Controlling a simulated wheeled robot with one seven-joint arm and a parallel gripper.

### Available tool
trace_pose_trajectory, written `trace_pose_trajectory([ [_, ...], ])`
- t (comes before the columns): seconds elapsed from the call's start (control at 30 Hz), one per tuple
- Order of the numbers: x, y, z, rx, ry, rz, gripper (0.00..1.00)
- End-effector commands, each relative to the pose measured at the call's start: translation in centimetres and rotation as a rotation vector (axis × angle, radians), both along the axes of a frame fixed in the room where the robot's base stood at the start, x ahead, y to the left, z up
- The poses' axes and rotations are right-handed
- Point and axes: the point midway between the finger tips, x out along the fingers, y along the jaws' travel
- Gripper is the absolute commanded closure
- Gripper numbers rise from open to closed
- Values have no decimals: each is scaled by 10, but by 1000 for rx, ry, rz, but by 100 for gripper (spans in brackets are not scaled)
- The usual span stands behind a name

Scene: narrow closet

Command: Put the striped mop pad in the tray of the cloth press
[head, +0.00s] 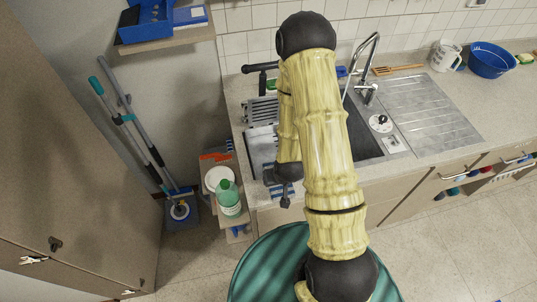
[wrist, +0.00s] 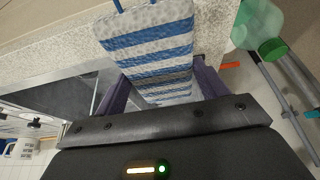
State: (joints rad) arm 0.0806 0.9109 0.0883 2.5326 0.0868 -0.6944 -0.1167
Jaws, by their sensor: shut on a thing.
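The striped mop pad (wrist: 150,50), blue and white-grey, lies between the two purple fingers of my gripper (wrist: 160,92) in the wrist view. My gripper is shut on it. A grey ribbed piece with a black handle, apparently the cloth press (head: 262,109), stands just behind the pad on the counter. My arm covers its right side, and its tray is not clear.
The sink (head: 362,130) and tap (head: 368,60) are right of my arm. A green bottle (head: 229,197) stands on a low shelf left of the gripper; it also shows in the wrist view (wrist: 262,28). Mops (head: 130,118) lean at the left wall. A green round top (head: 262,262) is in front.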

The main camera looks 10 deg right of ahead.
Motion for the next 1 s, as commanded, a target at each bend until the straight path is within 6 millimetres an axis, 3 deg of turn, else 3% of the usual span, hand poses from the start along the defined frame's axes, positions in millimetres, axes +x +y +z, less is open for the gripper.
trace_pose_trajectory([
  [0.63,26,0,-2,0,-4,-1,55],
  [1.0,81,3,5,0,-3,6,55],
])
